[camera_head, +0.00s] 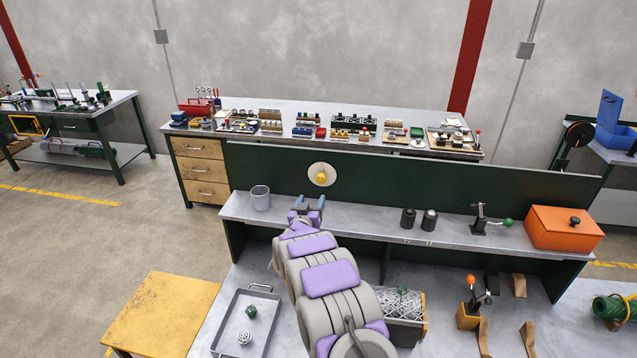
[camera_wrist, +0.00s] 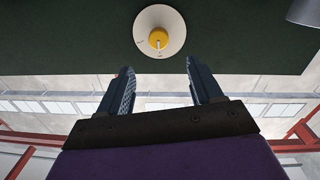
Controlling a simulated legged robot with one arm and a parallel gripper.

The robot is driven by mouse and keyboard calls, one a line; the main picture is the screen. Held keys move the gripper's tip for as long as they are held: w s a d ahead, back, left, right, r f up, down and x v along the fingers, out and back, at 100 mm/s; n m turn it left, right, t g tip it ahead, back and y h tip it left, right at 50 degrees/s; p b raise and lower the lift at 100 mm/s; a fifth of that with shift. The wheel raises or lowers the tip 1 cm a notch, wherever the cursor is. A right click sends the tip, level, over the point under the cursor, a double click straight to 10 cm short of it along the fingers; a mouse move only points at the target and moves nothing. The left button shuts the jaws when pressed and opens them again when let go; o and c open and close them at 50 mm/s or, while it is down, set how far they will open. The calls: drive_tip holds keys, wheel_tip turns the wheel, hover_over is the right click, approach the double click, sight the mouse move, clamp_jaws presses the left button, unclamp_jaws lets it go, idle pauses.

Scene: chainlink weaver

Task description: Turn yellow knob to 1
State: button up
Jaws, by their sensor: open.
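The yellow knob (camera_head: 321,177) sits at the centre of a round pale dial (camera_head: 322,168) on the upright dark green panel (camera_head: 420,185). In the wrist view the knob (camera_wrist: 158,38) shows a pale pointer line, and small marks lie on the dial (camera_wrist: 172,20), too small to read. My gripper (camera_head: 307,208) is in front of the panel, below the dial in the head view. In the wrist view my gripper (camera_wrist: 158,80) has its two dark fingers apart with nothing between them. The knob lies beyond the fingertips, apart from them.
A grey cup (camera_head: 260,198) stands on the shelf (camera_head: 350,220) left of my gripper. Two dark cylinders, a toggle clamp with a green handle (camera_head: 492,219) and an orange box (camera_head: 563,229) stand to the right. A metal tray (camera_head: 262,318) lies below. The space before the dial looks clear.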

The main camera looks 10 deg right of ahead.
approach(320, 180)
drive_tip(key=p+x, duration=0.1)
drive_tip(key=x, duration=0.3)
drive_tip(key=shift+f, duration=0.1)
drive_tip(key=shift+w+d+f, duration=0.1)
drive_tip(key=shift+w, duration=0.25)
drive_tip(key=shift+x, duration=1.7)
drive_tip(key=shift+w, duration=0.25)
drive_tip(key=c, duration=1.1)
